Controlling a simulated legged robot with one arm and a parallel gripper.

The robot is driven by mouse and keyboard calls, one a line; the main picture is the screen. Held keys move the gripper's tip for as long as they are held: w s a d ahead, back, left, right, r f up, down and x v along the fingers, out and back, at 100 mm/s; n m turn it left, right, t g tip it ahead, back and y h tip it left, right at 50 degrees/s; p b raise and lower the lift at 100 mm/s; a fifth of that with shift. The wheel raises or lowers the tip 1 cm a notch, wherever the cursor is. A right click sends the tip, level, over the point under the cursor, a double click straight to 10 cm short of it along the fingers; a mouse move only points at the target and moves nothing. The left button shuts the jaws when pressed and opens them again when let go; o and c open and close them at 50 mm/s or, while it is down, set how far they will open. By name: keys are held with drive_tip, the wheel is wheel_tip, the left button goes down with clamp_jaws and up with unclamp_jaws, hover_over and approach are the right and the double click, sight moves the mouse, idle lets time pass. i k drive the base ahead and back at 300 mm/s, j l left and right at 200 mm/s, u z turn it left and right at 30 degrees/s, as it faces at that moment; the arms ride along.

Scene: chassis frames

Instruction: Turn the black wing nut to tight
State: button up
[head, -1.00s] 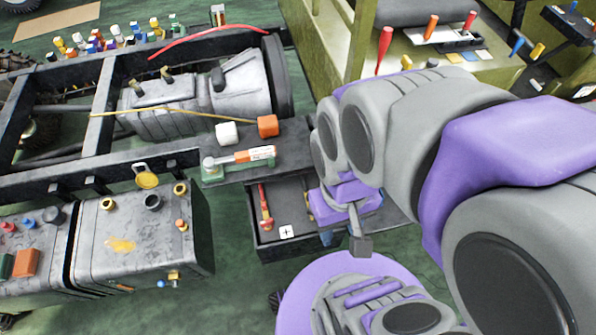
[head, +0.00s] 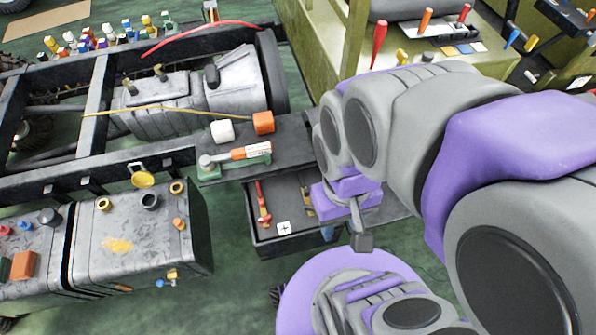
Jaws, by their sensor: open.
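No wing nut shape is clear enough to name for certain. A small black upright piece (head: 212,77) stands on the grey gearbox (head: 235,98) in the chassis frame; its shape is too small to tell. A black round cap (head: 150,201) and a dark knob (head: 49,217) sit on the grey tanks at lower left. My gripper (head: 362,241) hangs at the centre right, to the right of the dark drawer. It is open and appears empty, apart from all of these parts. My arm covers much of the right side.
A dark drawer (head: 290,243) holds a red-handled tool (head: 263,205). Above it, a dark shelf (head: 290,140) bears a green-and-orange tool (head: 235,158), a white block (head: 222,131) and an orange block (head: 263,122). A bench with screwdrivers (head: 380,42) stands behind my arm. Green floor shows between.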

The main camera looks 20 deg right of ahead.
sight(308, 207)
drive_tip(key=z, duration=0.25)
drive_tip(key=k+j, duration=0.1)
drive_tip(key=j, duration=0.3)
drive_tip(key=k+j, duration=0.1)
drive_tip(key=j, duration=0.7)
drive_tip(key=k+j, duration=0.15)
drive_tip(key=j, duration=0.25)
